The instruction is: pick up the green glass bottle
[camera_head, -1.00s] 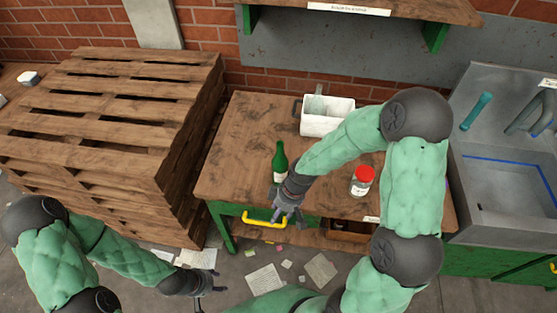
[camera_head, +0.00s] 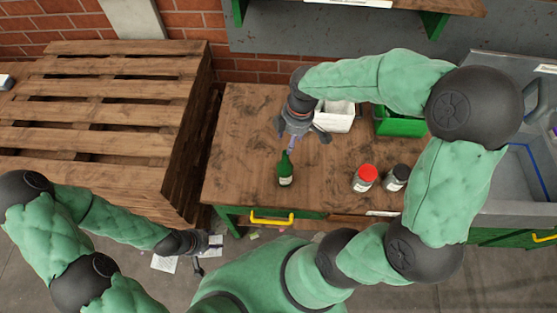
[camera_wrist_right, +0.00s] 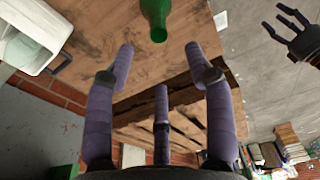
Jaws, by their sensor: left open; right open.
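The green glass bottle (camera_head: 285,172) stands upright near the front of the wooden workbench (camera_head: 240,150). My right gripper (camera_head: 292,143) is open and empty above the bench, just behind the bottle in the head view, with its fingers close to the bottle's neck. In the right wrist view the bottle (camera_wrist_right: 156,14) is at the top edge, partly cut off, beyond the spread fingers of my right gripper (camera_wrist_right: 160,62). My left gripper (camera_head: 207,258) is open and low, in front of the pallets and away from the bench top.
A red-lidded jar (camera_head: 364,178) and a dark-lidded jar (camera_head: 396,178) stand right of the bottle. A white bin (camera_head: 336,118) and a green bin (camera_head: 400,124) are at the back. Stacked pallets (camera_head: 100,120) stand left. The bench left of the bottle is clear.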

